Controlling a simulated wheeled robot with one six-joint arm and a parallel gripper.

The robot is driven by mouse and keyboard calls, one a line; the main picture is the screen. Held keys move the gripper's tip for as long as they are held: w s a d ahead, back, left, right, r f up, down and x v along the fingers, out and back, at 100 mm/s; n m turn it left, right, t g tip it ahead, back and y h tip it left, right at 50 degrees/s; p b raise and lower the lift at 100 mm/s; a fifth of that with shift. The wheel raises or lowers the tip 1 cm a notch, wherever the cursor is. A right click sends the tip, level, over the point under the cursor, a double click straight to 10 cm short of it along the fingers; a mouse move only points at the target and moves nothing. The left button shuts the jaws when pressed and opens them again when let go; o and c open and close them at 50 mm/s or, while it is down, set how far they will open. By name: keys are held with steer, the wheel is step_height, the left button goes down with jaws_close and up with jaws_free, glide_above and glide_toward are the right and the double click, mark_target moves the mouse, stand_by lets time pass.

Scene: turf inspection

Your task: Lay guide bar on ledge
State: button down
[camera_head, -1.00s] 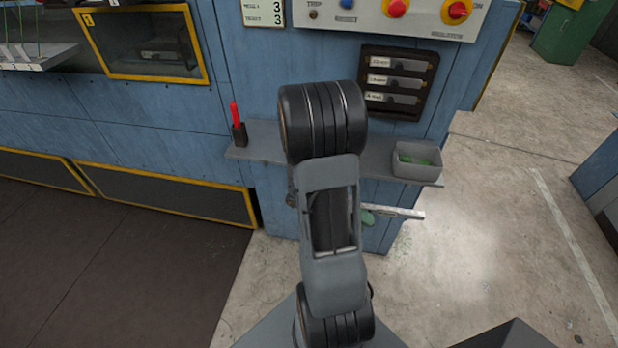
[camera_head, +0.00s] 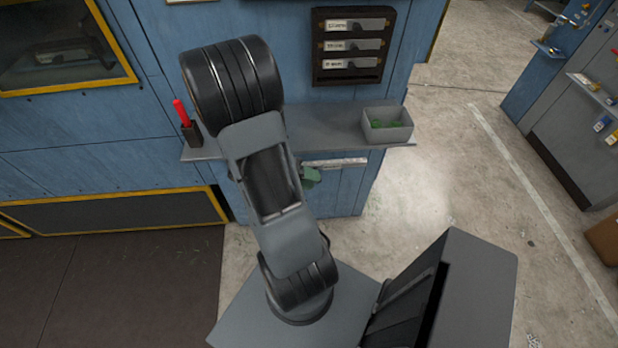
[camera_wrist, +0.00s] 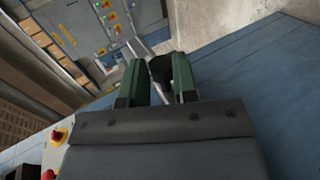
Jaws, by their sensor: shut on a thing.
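The ledge (camera_head: 335,128) is a narrow grey shelf on the blue machine wall. The guide bar (camera_head: 338,162) is a pale bar, roughly level in the head view, showing just below the ledge's front edge; its left part is hidden. My gripper (camera_head: 310,177) is mostly hidden behind my arm; one green finger shows at the bar's left end. In the wrist view my gripper (camera_wrist: 159,76) has two green fingers with a dark piece between them. It is shut on the guide bar, which is apart from the ledge's top.
A grey bin (camera_head: 388,126) with green items stands at the ledge's right end. A dark holder (camera_head: 192,133) with a red pen stands at its left end. A rack of labelled slots (camera_head: 352,48) hangs above. The ledge between holder and bin looks clear, though my arm covers part.

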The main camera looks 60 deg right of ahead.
steer(key=w+d+f, duration=0.2)
steer(key=w+d, duration=0.5)
steer(key=d, duration=0.2)
steer(key=shift+d+f+b, duration=0.25)
steer(key=shift+f+b, duration=0.1)
stand_by(0.5)
steer(key=shift+f+p, duration=0.1)
steer(key=shift+p, duration=0.25)
stand_by(0.8)
steer(key=shift+f, duration=0.2)
stand_by(0.9)
steer(key=c, duration=0.8)
jaws_free()
steer(key=shift+w, duration=0.1)
